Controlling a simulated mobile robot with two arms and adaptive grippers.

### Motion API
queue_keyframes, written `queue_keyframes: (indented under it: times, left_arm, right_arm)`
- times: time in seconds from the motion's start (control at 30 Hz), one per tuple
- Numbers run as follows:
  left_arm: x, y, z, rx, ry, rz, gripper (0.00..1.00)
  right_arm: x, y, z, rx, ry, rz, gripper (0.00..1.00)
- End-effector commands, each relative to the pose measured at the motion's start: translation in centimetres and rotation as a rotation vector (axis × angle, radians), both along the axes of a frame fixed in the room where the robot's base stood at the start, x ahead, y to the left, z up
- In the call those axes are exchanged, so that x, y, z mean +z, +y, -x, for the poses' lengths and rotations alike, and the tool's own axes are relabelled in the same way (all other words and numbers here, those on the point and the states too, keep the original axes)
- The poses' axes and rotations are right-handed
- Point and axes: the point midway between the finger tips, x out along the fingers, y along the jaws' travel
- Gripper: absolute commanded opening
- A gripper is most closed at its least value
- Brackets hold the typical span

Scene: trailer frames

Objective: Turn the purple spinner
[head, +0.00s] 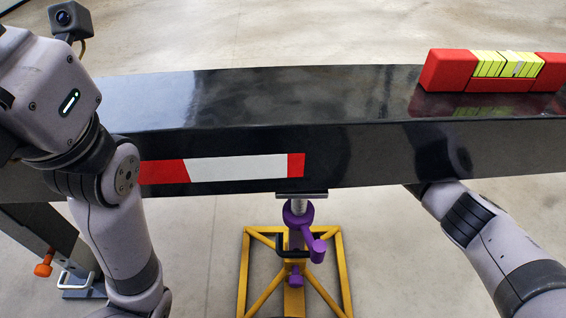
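The purple spinner (298,214) sits on a yellow stand (246,270) below the black beam, near the bottom middle of the head view. A purple knob (317,250) sticks out at its right side. A threaded silver screw rises from it to a flat plate (301,194) at the beam's underside. My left arm stands at the left of the view, apart from the spinner, and its fingers do not show. My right arm reaches up from the lower right to the beam's lower edge, and its far end is hidden behind the beam. No gripper touches the spinner in view.
The glossy black beam (250,95) crosses the whole view, with a red and white strip (235,168) on its front. A red and yellow level (490,72) lies on top at the right. A leg with an orange knob (43,269) stands at lower left. Floor around the stand is clear.

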Motion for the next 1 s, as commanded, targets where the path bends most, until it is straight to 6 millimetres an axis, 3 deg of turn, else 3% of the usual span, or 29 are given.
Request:
queue_keyframes:
  times: [0.27,0.3,0.6,1.0]
  left_arm:
    - [-0.17,-0.05,-0.25,0.001,0.009,-0.002,0.00]
    - [-0.17,-0.05,-0.25,0.001,0.009,-0.002,0.00]
    - [-0.08,-0.05,-0.13,0.001,0.003,-0.003,0.00]
    - [-0.76,-0.02,-0.02,0.004,-0.002,-0.005,0.00]
  right_arm:
    - [0.08,0.21,-0.06,-0.003,-0.001,-0.003,0.00]
    - [0.08,0.20,-0.05,-0.002,-0.001,-0.003,0.23]
    - [0.04,0.09,-0.01,-0.001,-0.001,-0.001,0.41]
    - [-0.25,-0.69,-0.24,-0.002,-0.002,-0.001,0.41]
